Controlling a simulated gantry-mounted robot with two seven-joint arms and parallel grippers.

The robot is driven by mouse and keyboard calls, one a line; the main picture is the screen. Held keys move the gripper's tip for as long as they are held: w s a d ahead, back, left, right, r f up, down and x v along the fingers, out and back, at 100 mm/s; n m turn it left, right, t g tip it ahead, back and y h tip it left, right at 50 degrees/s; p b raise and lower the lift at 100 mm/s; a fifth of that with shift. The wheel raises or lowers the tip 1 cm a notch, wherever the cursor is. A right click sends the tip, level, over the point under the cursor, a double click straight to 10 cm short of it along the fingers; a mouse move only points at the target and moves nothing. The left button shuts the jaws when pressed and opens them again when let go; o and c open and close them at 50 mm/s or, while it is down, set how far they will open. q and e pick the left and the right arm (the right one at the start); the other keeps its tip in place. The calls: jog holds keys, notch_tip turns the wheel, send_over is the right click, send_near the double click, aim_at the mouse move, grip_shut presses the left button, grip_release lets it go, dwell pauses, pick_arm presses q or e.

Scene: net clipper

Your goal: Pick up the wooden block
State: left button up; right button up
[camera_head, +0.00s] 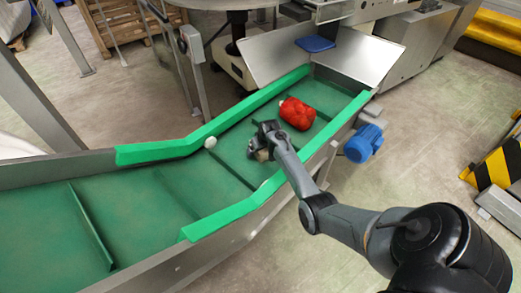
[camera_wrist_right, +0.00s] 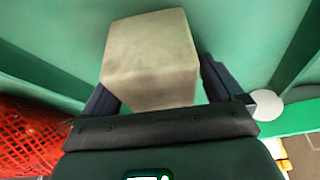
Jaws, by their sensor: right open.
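The wooden block (camera_wrist_right: 150,58) is a pale tan cube. In the right wrist view it sits between the two dark fingers of my open right gripper (camera_wrist_right: 156,92), with a narrow gap visible at the right finger. I cannot tell whether the left finger touches it. In the head view the block (camera_head: 262,155) shows only in part, on the green conveyor belt below my right gripper (camera_head: 264,145), which hides the rest. My left gripper is not in view.
A red net bag (camera_head: 297,113) lies on the belt right of the gripper. A small white ball (camera_head: 210,142) is at the belt's far edge. Green side rails (camera_head: 240,209) border the belt, and a raised cleat (camera_head: 230,165) crosses it nearby. A blue motor (camera_head: 363,143) hangs outside.

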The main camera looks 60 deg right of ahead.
jog(key=shift+f, duration=0.1)
jog(key=shift+c, duration=1.3)
jog(key=c, duration=0.9)
